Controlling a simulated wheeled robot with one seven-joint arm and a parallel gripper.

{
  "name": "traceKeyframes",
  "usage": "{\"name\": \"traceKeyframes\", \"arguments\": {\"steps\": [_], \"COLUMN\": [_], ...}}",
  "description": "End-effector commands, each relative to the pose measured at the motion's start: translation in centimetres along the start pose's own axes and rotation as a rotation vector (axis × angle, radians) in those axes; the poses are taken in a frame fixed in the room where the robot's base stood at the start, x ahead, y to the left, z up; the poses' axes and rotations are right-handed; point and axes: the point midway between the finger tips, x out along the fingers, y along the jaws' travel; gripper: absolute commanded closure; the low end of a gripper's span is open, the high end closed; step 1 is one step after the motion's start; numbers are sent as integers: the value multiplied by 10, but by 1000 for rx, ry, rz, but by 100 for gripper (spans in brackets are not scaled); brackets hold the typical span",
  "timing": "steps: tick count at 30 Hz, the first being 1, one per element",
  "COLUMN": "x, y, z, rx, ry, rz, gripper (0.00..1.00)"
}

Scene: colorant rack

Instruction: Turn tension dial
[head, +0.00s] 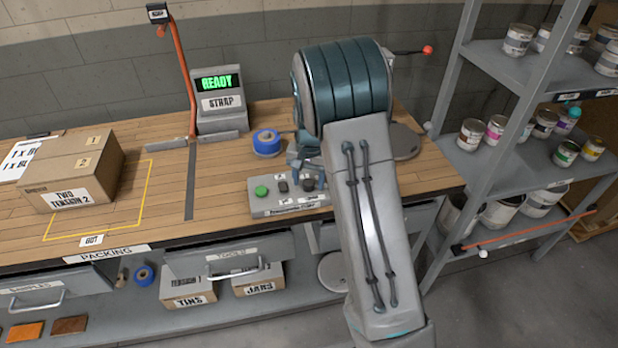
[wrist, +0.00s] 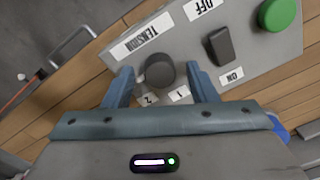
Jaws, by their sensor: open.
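The tension dial (wrist: 158,70) is a dark round knob on a grey control panel (wrist: 270,55), beside a TENSION label and small 1 and 2 marks. In the wrist view my gripper (wrist: 160,79) is open, with one blue finger on each side of the dial. I cannot tell whether the fingers touch it, or which mark it points to. In the head view the panel (head: 262,208) lies at the bench's front edge, and the dial (head: 308,184) shows just left of my arm. My gripper there is partly hidden by my arm.
A black ON/OFF switch (wrist: 220,45) and green button (wrist: 279,14) share the panel. A carton labelled TWO TENSION 2 (head: 75,172) sits on the bench at left. A screen reads READY (head: 216,84). Blue tape (head: 267,142) lies behind the panel. A paint shelf (head: 505,60) stands at right.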

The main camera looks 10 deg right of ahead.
Motion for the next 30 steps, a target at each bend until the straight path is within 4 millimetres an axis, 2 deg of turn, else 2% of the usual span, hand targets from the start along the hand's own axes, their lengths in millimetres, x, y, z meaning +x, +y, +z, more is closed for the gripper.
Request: {"name": "traceKeyframes", "arguments": {"steps": [6, 7, 11, 12, 22, 30], "x": [1, 0, 0, 0, 1, 2], "y": [0, 0, 0, 0, 0, 1], "z": [0, 0, 0, 0, 0, 0], "rx": [0, 0, 0, 0, -38, -197], "ry": [0, 0, 0, 0, -1, -5], "rz": [0, 0, 0, 0, 0, -1], "gripper": [48, 54, 90, 93, 93, 93]}}
